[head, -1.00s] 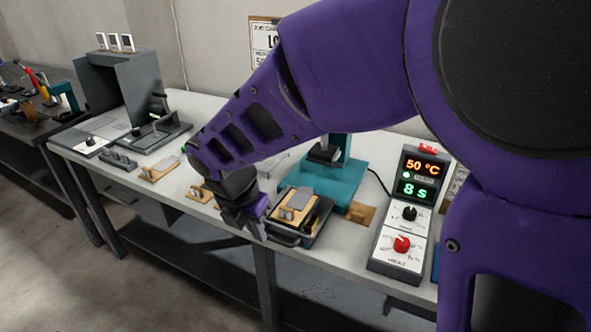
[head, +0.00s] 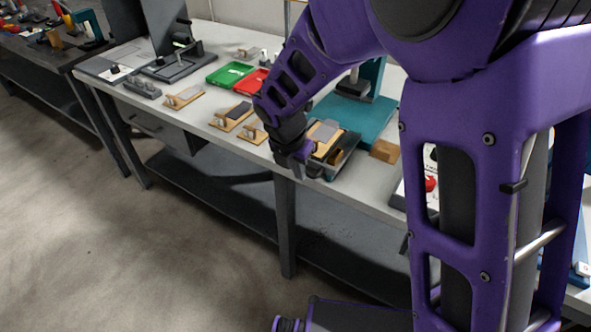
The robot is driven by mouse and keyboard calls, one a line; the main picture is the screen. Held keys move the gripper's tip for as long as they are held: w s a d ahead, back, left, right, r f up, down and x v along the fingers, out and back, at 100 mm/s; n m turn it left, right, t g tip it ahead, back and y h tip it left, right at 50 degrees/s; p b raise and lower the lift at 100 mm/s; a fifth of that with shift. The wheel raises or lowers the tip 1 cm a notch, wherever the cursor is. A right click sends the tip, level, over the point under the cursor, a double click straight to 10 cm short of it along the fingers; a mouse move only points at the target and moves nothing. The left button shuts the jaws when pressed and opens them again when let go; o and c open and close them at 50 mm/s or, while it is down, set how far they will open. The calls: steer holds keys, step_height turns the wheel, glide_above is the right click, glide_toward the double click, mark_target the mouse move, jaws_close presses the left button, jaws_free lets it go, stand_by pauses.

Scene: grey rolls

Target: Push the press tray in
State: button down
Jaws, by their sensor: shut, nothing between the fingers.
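The press tray (head: 345,158) is a dark tray at the front of the teal press (head: 352,118). A wooden block with a grey plate (head: 325,132) lies on the tray. The tray sticks out from the press toward the table's front edge. My gripper (head: 298,172) is shut and empty, pointing down at the tray's front left corner. It covers part of the tray's front and handle. I cannot tell whether the fingers touch the tray.
Wooden pieces (head: 183,97) lie on the table to the left. Green (head: 230,74) and red (head: 250,83) trays stand behind them. A wooden block (head: 384,151) lies right of the tray. My arm hides most of the control box. Floor in front is clear.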

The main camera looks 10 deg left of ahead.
mark_target(335, 134)
stand_by(0.3)
steer(key=w+d+p, duration=0.2)
steer(key=w+p, duration=0.1)
steer(key=w, duration=0.2)
steer(key=w+d+p, duration=0.2)
steer(key=w+p, duration=0.1)
steer(key=w, duration=0.3)
steer(key=w+d+p, duration=0.2)
steer(key=w+d, duration=0.1)
steer(key=w, duration=0.2)
steer(key=shift+w+p, duration=0.2)
steer(key=shift+p, duration=0.2)
steer(key=shift+r, duration=0.1)
